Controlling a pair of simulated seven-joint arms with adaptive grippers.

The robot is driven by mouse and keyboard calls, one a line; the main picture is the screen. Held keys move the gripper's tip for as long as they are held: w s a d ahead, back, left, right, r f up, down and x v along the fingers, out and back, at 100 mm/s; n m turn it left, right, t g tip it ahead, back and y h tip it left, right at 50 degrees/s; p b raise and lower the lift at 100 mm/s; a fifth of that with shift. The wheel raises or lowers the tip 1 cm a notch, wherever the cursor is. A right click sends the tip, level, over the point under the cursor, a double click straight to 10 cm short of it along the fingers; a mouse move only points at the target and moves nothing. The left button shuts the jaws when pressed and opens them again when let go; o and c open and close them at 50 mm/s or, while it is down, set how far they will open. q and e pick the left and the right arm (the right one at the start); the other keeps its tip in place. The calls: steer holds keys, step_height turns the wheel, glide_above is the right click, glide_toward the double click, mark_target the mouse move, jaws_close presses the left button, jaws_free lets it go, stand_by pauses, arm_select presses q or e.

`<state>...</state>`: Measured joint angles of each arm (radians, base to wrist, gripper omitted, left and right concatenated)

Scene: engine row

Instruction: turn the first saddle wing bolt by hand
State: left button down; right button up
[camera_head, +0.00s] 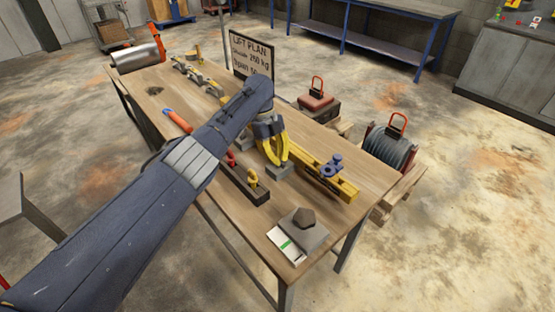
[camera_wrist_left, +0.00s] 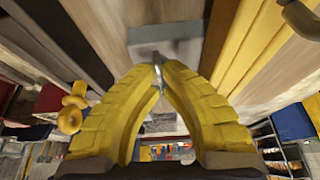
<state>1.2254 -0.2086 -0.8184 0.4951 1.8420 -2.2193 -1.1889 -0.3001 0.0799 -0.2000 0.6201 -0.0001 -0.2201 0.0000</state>
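My left gripper (camera_head: 279,165) has yellow fingers and points down at a small grey block (camera_head: 282,174) on the wooden table. In the left wrist view my left gripper (camera_wrist_left: 160,72) has its fingertips drawn together on a thin silvery piece (camera_wrist_left: 157,76), which looks like a wing of the wing bolt. The grey block (camera_wrist_left: 165,33) lies just beyond the tips. The fingers hide most of the bolt. The head view does not show the bolt clearly. My right gripper is not in view.
A yellow beam (camera_head: 345,188) with a blue clamp (camera_head: 330,166) lies right of the gripper. A lift plan sign (camera_head: 251,53) stands behind.

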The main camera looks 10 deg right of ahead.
arm_select(q)
steer(key=shift+d+r, duration=0.1)
steer(key=c, duration=1.6)
jaws_free()
steer(key=shift+v, duration=3.7)
